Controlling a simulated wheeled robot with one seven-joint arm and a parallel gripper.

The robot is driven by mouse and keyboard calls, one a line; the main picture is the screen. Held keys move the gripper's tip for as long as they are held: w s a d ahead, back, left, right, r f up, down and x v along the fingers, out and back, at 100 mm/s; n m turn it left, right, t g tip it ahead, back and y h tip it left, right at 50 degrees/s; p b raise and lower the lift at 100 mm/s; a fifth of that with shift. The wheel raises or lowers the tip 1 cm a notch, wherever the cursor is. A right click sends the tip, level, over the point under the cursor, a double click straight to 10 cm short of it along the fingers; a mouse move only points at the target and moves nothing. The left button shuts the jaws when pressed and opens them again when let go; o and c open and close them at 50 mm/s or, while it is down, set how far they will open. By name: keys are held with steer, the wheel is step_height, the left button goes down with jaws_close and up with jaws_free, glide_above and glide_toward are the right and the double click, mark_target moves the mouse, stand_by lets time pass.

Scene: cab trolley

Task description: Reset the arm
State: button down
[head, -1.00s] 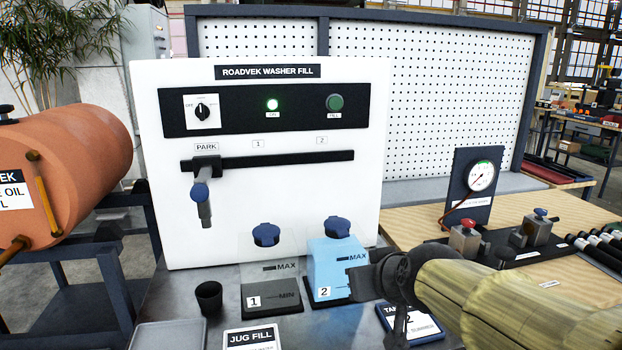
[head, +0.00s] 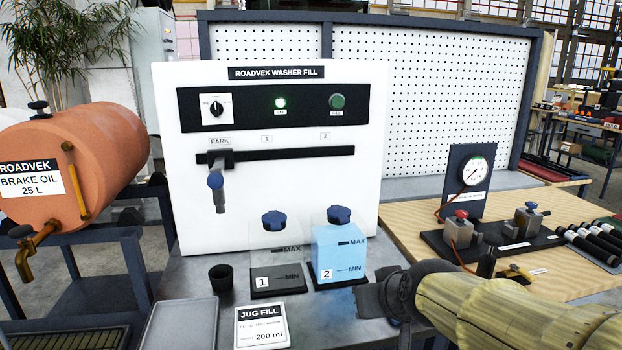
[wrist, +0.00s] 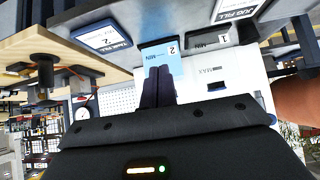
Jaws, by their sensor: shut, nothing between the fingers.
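My gripper (head: 368,300) is at the lower right of the head view, at the end of my arm, in front of and to the right of the blue jug 2 (head: 338,248). Its shut fingers (wrist: 158,86) show in the wrist view with nothing between them, pointing towards jug 2 (wrist: 160,52), which looks upside down there. I cannot tell the exact gap between fingertips and jug. Jug 1 (head: 275,255), clear and apparently empty, stands upright left of jug 2. Both have blue caps.
The white washer fill panel (head: 290,210) stands behind the jugs, its spout (head: 217,190) under PARK. A black cup (head: 221,277) and JUG FILL card (head: 262,325) are in front. An orange barrel (head: 90,150) is left; a gauge stand (head: 468,180) and valves are right.

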steer(key=s+d+f+m+g+h, duration=0.1)
steer(key=s+d+f+g, duration=0.15)
steer(key=s+f, duration=0.45)
steer(key=s+d+f+m+g+h, duration=0.1)
steer(key=s+d+f+g, duration=0.2)
steer(key=f, duration=0.8)
step_height(320, 180, up, 17)
steer(key=a+p, duration=0.1)
steer(key=p, duration=1.6)
steer(key=shift+g+p, duration=0.35)
steer(key=shift+g, duration=0.1)
steer(key=shift+w+a, duration=0.1)
